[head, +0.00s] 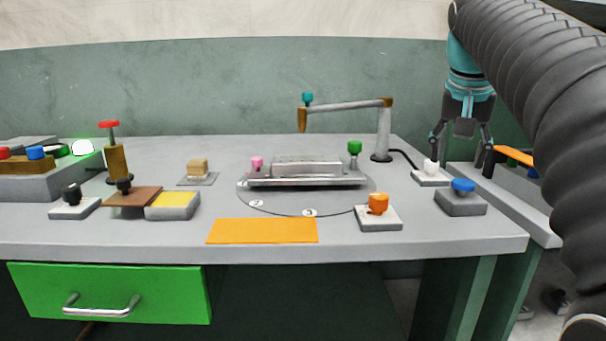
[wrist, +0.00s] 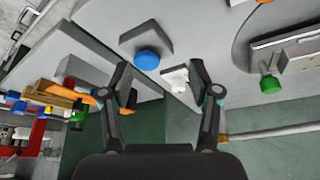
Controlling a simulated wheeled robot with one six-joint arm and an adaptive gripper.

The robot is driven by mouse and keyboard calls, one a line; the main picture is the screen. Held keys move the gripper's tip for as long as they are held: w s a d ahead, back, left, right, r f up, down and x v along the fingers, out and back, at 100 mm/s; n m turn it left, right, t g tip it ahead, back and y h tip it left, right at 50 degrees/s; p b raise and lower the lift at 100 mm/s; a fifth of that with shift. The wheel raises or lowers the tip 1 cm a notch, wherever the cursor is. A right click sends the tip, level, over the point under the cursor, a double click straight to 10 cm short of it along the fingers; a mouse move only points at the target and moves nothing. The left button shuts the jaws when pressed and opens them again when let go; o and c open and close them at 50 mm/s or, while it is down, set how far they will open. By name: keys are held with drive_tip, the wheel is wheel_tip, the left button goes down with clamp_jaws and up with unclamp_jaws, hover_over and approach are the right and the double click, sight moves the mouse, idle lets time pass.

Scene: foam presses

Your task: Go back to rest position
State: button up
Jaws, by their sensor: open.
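My gripper (head: 461,137) is open and empty at the right end of the grey table (head: 480,236). In the head view it hangs with its fingers pointing down, above and behind a small white knob (head: 430,167) on a square base. In the wrist view my gripper (wrist: 165,92) has its two fingers spread wide, with the white knob (wrist: 176,79) seen between the fingertips. I cannot tell whether a finger touches anything. A blue button (head: 463,185) on a grey block is to the right, and it also shows in the wrist view (wrist: 147,60).
A lamp-like arm (head: 383,130) stands behind the round plate (head: 262,206). An orange knob (head: 378,203), an orange mat (head: 262,231) and a yellow pad (head: 172,199) are on the table. A green drawer (head: 110,290) is below. A second bench (head: 540,222) adjoins on the right.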

drive_tip(key=s+a+f+n+y, duration=0.1)
drive_tip(key=s+a+f, duration=0.4)
drive_tip(key=s+f, duration=0.5)
drive_tip(key=s+a+f+n+t+y, duration=0.1)
drive_tip(key=s+a+f+n, duration=0.3)
drive_tip(key=s+f, duration=0.7)
wheel_tip(320, 180, down, 7)
drive_tip(key=shift+a+f, duration=0.1)
drive_tip(key=shift+a, duration=0.7)
